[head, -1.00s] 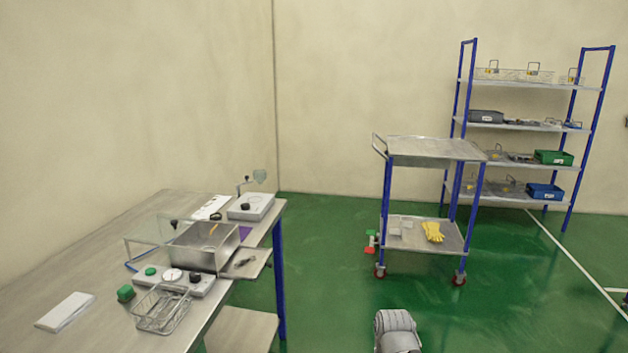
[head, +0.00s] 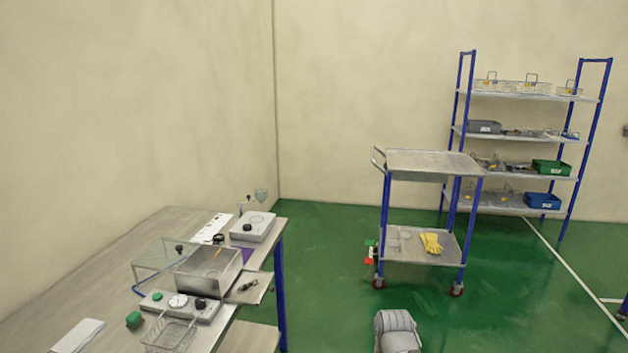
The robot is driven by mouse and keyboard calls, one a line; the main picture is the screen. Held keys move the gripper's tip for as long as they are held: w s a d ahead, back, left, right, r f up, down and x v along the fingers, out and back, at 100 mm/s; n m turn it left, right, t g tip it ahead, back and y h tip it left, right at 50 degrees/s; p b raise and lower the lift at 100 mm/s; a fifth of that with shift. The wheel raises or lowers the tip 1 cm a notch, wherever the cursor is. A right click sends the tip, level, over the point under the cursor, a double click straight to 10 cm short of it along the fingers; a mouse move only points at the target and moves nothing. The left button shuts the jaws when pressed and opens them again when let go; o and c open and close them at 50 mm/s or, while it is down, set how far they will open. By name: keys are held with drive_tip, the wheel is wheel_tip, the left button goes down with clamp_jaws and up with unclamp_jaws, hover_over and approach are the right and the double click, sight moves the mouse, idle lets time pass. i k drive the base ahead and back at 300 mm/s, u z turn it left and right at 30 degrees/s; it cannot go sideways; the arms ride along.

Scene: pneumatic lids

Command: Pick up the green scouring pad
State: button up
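A small green block (head: 133,320), which looks like the green scouring pad, lies on the table (head: 60,300) at the lower left, left of the wire basket and just in front of the control panel. Its texture is too small to make out. A grey rounded part of my own arm shows at the bottom centre, over the floor and well to the right of the table. My gripper's fingers are not in view.
A wire basket (head: 170,336), control panel (head: 190,305), open steel tank (head: 210,272) and white slab (head: 79,336) crowd the table. A blue-legged trolley (head: 432,162) and shelf rack (head: 516,136) stand right. Green floor between table and trolley is clear.

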sight(135, 319)
drive_tip(key=u, duration=1.45)
